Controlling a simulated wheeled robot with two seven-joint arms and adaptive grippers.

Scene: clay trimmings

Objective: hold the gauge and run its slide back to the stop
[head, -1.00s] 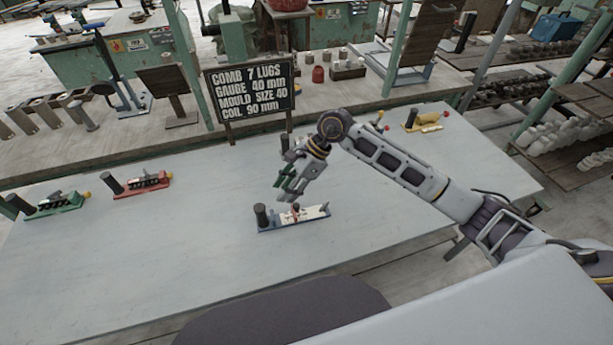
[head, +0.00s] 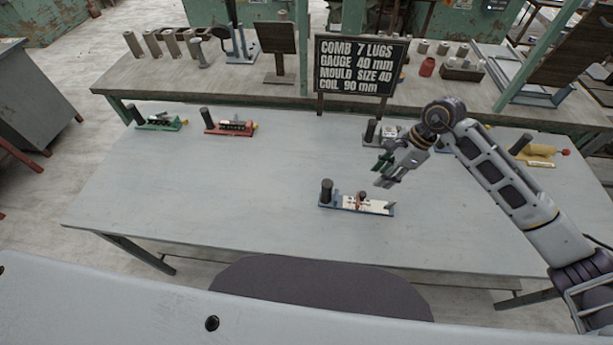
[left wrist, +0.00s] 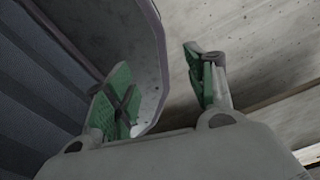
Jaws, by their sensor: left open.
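A gauge (head: 341,203) with a blue base, a pale scale face and a dark upright grip at its left end lies on the near middle of the table. A small red piece (head: 361,197) stands on its face, perhaps the slide. My right gripper (head: 383,172) is above and behind the gauge's right half, apart from it. Its green-padded fingers look open and hold nothing. My left gripper is outside the head view. In the left wrist view, its two green pads (left wrist: 160,92) stand wide apart with nothing between them.
On the table (head: 230,185) are other similar devices: green (head: 160,123), red (head: 232,127), grey (head: 376,134) and yellow (head: 538,150). A black sign (head: 358,66) reads comb 7 lugs, gauge 40 mm. The table's left front is clear.

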